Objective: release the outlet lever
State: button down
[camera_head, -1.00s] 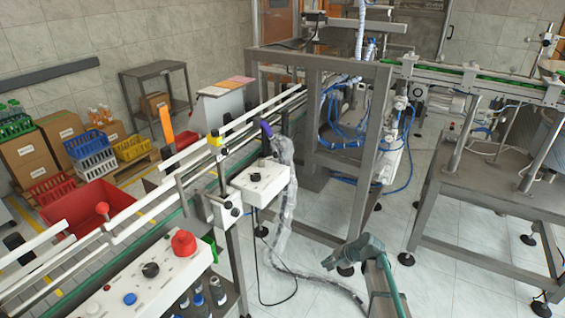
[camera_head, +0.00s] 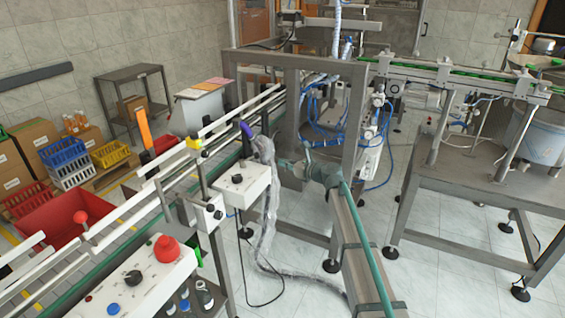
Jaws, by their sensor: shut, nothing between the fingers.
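No part is plainly marked as the outlet lever. Along the conveyor (camera_head: 95,262) I see a red ball knob (camera_head: 80,217) on a short stem, an upright orange lever-like piece (camera_head: 145,128) and a purple curved handle (camera_head: 246,130). I cannot tell which is the outlet lever. My gripper (camera_head: 286,165) is at the end of my green arm, right of the purple handle and the white control box. It points left, is small in view, shut and empty, and appears apart from these parts.
A white control box (camera_head: 242,186) and a wrapped cable bundle (camera_head: 268,200) stand between the conveyor and my arm. A grey frame post (camera_head: 353,125) rises close behind my arm. A panel with a red button (camera_head: 166,249) is front left. A steel table (camera_head: 480,185) stands right.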

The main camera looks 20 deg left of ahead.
aim_at(259, 156)
jog(key=p+x, duration=0.3)
jog(key=x, duration=0.7)
jog(key=shift+w+a, duration=0.15)
jog(key=shift+a, duration=0.1)
jog(key=shift+w+a+f+p, duration=0.2)
jog(key=shift+a+p, duration=0.25)
jog(key=shift+a, duration=0.1)
